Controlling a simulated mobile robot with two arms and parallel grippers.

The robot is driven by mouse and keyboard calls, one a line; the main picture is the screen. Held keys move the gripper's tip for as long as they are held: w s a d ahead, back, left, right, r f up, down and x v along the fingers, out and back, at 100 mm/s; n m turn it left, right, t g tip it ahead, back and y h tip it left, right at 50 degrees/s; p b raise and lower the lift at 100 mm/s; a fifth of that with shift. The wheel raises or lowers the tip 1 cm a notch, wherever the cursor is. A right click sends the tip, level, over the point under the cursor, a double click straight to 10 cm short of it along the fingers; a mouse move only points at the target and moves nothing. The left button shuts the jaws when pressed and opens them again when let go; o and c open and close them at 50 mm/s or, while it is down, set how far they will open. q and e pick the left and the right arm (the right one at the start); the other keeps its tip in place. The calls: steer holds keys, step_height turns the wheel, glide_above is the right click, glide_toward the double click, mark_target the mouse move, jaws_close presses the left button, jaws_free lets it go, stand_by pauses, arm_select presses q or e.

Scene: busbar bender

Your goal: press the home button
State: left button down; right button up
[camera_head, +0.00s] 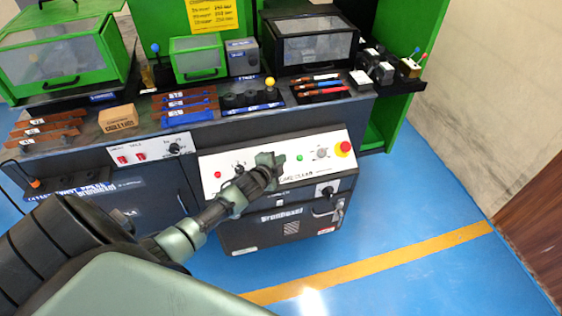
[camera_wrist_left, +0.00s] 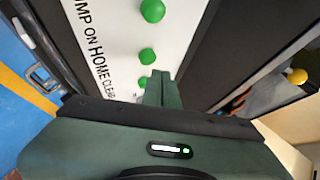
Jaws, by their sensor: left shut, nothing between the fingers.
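The white control panel (camera_head: 225,165) is on the front of the dark machine. In the left wrist view it carries a row of green buttons beside the printed words "PUMP ON", "HOME" and "CLEAR". The green button nearest the word "HOME" (camera_wrist_left: 148,56) is just beyond my fingertips. My left gripper (camera_head: 275,160) is shut and empty in front of the panel; it also shows in the left wrist view (camera_wrist_left: 158,76). A further green button (camera_wrist_left: 142,83) is partly hidden by its fingers. I cannot tell whether the fingertips touch the panel. My right gripper is not in view.
Right of my gripper in the head view are a green button (camera_head: 299,158), a pale round knob (camera_head: 322,153) and a red emergency stop (camera_head: 344,148) on yellow. A black rotary switch (camera_head: 325,191) sits below. The bench above holds bars, tools and boxes (camera_head: 119,118).

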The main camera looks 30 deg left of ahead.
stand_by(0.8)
arm_select(q)
steer(key=shift+w+a+f, duration=0.15)
steer(key=shift+f, duration=0.2)
